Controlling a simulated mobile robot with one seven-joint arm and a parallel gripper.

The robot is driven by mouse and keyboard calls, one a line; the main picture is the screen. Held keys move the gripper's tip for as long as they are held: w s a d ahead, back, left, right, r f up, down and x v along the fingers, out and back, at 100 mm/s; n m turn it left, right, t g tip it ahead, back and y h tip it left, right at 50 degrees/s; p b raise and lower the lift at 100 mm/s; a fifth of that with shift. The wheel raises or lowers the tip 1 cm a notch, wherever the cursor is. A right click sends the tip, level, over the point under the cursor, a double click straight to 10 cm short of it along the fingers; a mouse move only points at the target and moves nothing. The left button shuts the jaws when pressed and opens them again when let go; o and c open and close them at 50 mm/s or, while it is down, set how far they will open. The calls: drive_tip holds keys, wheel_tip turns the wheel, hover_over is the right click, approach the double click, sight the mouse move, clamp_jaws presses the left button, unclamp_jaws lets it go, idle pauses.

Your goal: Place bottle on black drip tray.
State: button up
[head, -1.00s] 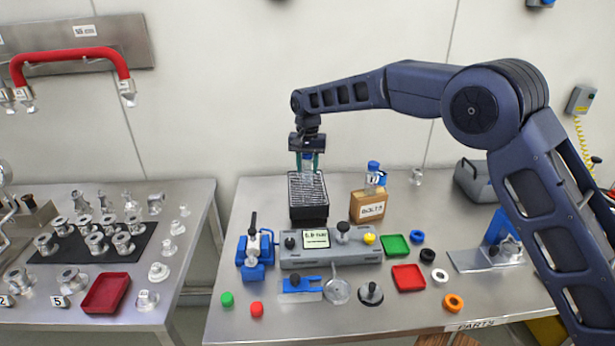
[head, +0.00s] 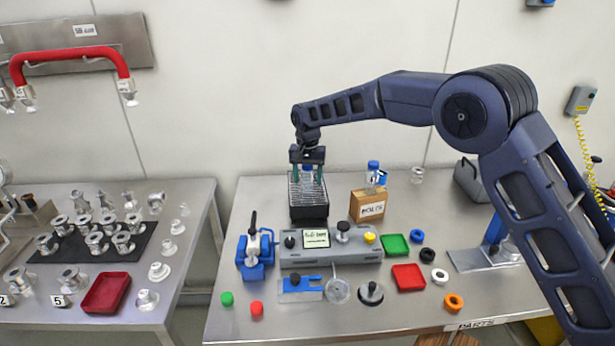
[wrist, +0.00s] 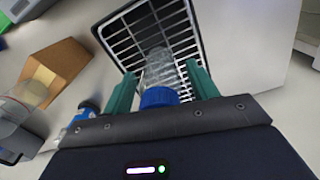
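The black drip tray (head: 309,213) stands at the back left of the right-hand table, with a light metal grate on top. The grate also fills the top of the wrist view (wrist: 180,22). A clear bottle with a blue cap (head: 308,169) stands upright on the grate. In the wrist view its cap (wrist: 158,97) sits between the green fingers. My gripper (head: 308,176) is open around the bottle's top, with a small gap on each side. The bottle's base is hard to make out.
A second blue-capped bottle (head: 373,173) stands by the brown wooden box (head: 367,205), right of the tray. Green (head: 395,245) and red (head: 408,277) trays and several coloured rings lie further right.

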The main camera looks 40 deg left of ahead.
drive_tip(key=shift+r, duration=0.1)
wheel_tip(320, 180, up, 12)
drive_tip(key=shift+r, duration=0.1)
idle(0.5)
